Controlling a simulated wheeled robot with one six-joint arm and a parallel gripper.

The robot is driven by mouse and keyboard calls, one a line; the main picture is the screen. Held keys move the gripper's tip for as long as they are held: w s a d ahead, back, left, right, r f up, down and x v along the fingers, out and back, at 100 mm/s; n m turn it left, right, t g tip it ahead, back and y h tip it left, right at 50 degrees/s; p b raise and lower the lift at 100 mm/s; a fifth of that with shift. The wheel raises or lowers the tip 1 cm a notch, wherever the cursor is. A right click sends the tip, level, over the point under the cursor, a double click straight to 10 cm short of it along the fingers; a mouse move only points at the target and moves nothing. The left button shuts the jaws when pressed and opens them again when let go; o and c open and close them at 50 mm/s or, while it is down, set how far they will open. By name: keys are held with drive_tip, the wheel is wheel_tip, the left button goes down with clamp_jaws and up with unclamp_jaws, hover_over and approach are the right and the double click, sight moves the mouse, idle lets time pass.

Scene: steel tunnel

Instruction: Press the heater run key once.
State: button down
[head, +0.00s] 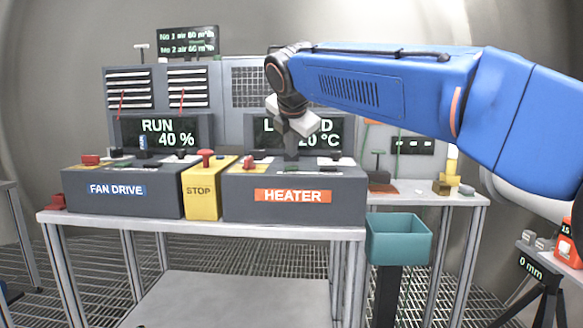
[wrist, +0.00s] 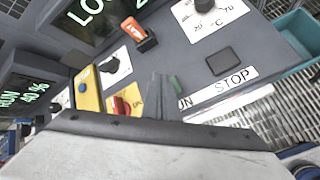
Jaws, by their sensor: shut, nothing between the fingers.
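The heater box (head: 240,200) is dark grey with an orange HEATER label (head: 293,196). Its display (head: 330,137) is partly hidden by my gripper; I read "L", "D" and "20 °C", and the wrist view shows "LO" on it. The green run key (wrist: 175,84) lies just right of my fingers in the wrist view, partly hidden by them; its label shows only "UN". The dark stop key (wrist: 220,61) is beside it. My gripper (head: 291,152) points down over the heater panel and is shut and empty, its fingertips (wrist: 158,82) close to the green key. I cannot tell whether they touch.
A red switch (wrist: 121,105) on a yellow plate, an orange-tagged black part (wrist: 136,32) and a dial (wrist: 203,6) share the heater panel. A yellow stop box (head: 202,192) separates it from the fan drive box (head: 160,203), whose display reads "RUN 40 %". A teal bin (head: 398,245) stands at right.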

sight(291, 167)
drive_tip(key=shift+r, duration=2.05)
